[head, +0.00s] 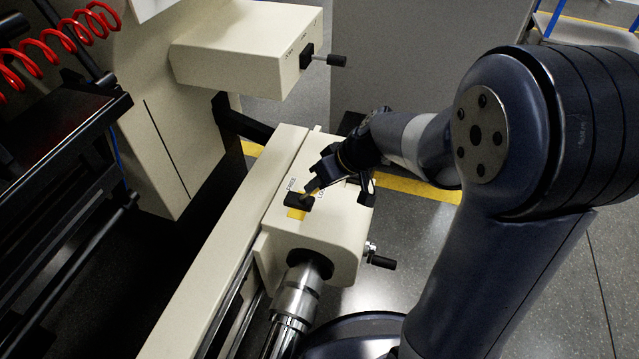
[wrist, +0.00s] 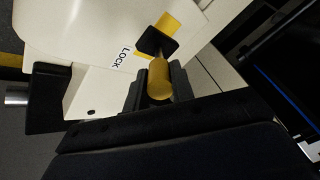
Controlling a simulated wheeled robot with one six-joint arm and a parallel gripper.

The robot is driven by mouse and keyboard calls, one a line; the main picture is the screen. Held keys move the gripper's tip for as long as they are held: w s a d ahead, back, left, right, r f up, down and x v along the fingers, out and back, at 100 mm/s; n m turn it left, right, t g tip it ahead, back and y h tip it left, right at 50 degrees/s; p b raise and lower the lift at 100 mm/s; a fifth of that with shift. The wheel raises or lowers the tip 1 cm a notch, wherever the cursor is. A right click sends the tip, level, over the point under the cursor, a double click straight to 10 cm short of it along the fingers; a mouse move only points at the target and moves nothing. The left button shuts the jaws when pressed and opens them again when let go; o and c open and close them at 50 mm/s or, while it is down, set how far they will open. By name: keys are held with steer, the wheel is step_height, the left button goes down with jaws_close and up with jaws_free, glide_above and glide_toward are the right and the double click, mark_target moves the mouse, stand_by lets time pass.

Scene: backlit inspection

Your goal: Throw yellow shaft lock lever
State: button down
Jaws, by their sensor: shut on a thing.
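The yellow shaft lock lever (wrist: 159,77) shows in the wrist view as a rounded yellow knob, its thin stem running to a black pivot block (wrist: 157,43). My gripper (wrist: 158,88) is shut on this knob, with dark fingers on both sides of it. In the head view my gripper (head: 314,186) reaches down from the right onto the cream housing, beside the black block (head: 298,201) and a yellow patch (head: 296,213). The lever's knob is mostly hidden there. A LOCK label (wrist: 122,57) lies left of the lever in the wrist view, and a FREE label (head: 291,184) shows in the head view.
The cream housing (head: 335,232) carries a metal shaft (head: 296,300) at its front and a small black-handled crank (head: 382,262) on its right side. A cream box with a black lever (head: 336,60) stands behind. A red coiled hose (head: 60,38) hangs at upper left.

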steer(key=c, duration=1.2)
jaws_free()
steer(key=p+v, duration=0.4)
steer(key=v, duration=0.7)
steer(key=shift+f, duration=0.2)
steer(key=b+x, duration=0.4)
steer(key=x, duration=0.7)
steer(key=shift+r+p, duration=0.25)
steer(key=shift+p, duration=0.15)
